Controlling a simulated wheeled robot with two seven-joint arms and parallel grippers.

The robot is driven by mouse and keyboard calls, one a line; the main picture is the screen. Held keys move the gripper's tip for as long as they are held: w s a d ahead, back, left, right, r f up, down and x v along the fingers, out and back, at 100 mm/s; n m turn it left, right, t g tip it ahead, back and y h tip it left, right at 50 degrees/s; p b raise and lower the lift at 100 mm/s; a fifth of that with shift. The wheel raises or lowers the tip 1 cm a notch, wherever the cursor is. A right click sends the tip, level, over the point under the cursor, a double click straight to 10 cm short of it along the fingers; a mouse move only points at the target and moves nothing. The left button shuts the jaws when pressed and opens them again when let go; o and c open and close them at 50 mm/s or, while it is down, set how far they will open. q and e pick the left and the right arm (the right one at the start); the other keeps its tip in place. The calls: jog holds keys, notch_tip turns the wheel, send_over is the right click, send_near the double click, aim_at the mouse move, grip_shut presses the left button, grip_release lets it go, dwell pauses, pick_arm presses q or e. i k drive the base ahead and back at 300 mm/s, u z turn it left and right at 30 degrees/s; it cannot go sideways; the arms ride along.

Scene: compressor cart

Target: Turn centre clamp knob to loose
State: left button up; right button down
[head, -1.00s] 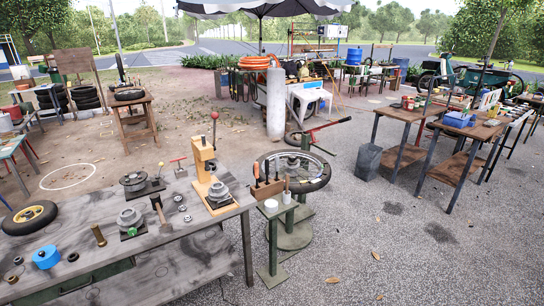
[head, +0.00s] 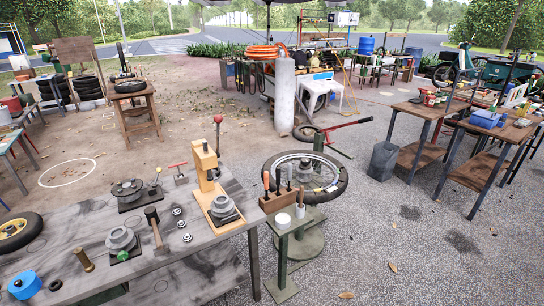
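A wheel with a black tyre (head: 337,191) lies flat on a green tyre stand in the middle of the view. A dark upright post (head: 318,143) rises at the wheel's far side, and a red-handled bar (head: 345,125) reaches out behind it. Neither of my grippers is in view.
A grey workbench (head: 180,265) at the front left carries a yellow press (head: 205,165), a hammer and metal parts. A small green stand (head: 290,218) is in front of the wheel. A grey bin (head: 383,160) stands right of it.

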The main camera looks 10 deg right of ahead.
aim_at(305, 164)
jog(key=i, duration=0.75)
jog(key=z, duration=0.9)
jog(key=i, duration=0.55)
jog(key=z, duration=0.5)
